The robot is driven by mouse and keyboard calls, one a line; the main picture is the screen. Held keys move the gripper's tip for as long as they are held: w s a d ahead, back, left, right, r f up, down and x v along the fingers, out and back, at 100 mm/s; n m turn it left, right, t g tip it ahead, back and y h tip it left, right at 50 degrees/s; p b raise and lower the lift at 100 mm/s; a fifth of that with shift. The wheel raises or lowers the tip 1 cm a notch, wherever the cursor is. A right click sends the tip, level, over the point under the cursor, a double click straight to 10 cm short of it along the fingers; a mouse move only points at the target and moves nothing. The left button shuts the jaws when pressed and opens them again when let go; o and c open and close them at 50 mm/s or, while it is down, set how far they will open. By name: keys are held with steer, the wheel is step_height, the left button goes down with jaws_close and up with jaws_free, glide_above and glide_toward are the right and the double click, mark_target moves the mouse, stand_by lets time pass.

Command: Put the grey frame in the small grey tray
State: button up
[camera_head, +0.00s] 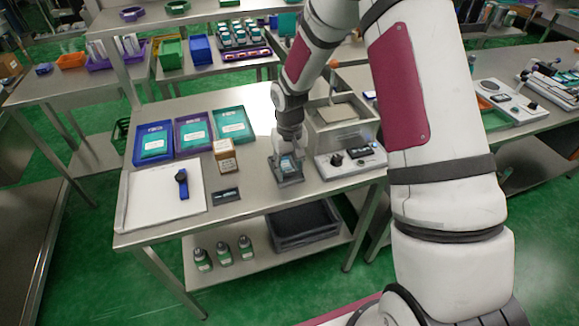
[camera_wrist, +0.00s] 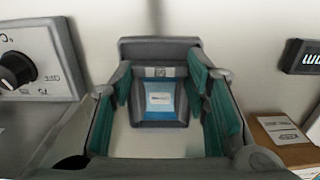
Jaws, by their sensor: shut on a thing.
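My gripper (camera_head: 286,160) points straight down over the small grey tray (camera_head: 289,181) near the front of the table. In the wrist view my gripper (camera_wrist: 165,105) has its teal-padded fingers on either side of the grey frame (camera_wrist: 160,72), shut on it. A blue panel with a white label shows inside the frame. The far rim of the small grey tray (camera_wrist: 160,42) shows beyond the frame. The frame appears low at the tray; whether it touches the tray's floor I cannot tell. The fingers hide the frame's sides.
A machine with a knob (camera_head: 348,158) stands close on the right. A cardboard box (camera_head: 225,156) and a small black device (camera_head: 226,195) are on the left. Blue (camera_head: 140,159), purple and green trays line the back left. A white board (camera_head: 150,204) carries a watch.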

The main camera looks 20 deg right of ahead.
steer(key=shift+f, duration=0.15)
steer(key=shift+f, duration=0.35)
steer(key=shift+f, duration=0.15)
steer(key=o, duration=1.2)
steer(key=shift+c, duration=0.2)
steer(key=shift+r, duration=0.2)
